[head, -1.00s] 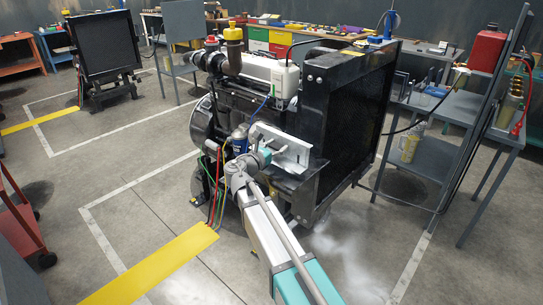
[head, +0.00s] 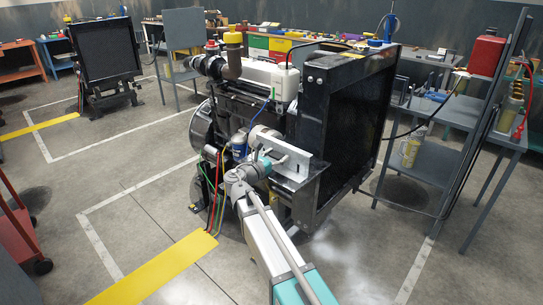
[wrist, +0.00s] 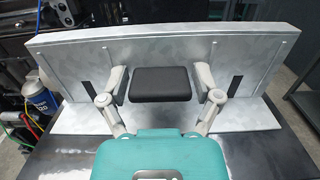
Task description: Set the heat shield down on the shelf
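The heat shield (head: 296,160) is a pale metal L-shaped plate beside the black radiator on the engine's near side. In the wrist view the shield (wrist: 75,70) spans almost the full width, with a black block (wrist: 160,83) at its middle. My gripper (wrist: 162,88) has one finger on each side of this block and appears closed on it; in the head view my gripper (head: 262,166) is at the shield's near face. A dark flat surface (wrist: 268,150) lies below the shield in the wrist view; I cannot tell whether they touch. Which surface is the named shelf is unclear.
The engine (head: 250,95) and tall radiator (head: 350,110) stand close around my gripper. A blue can (wrist: 38,100) and coloured cables are at the shield's left. Open floor lies in front.

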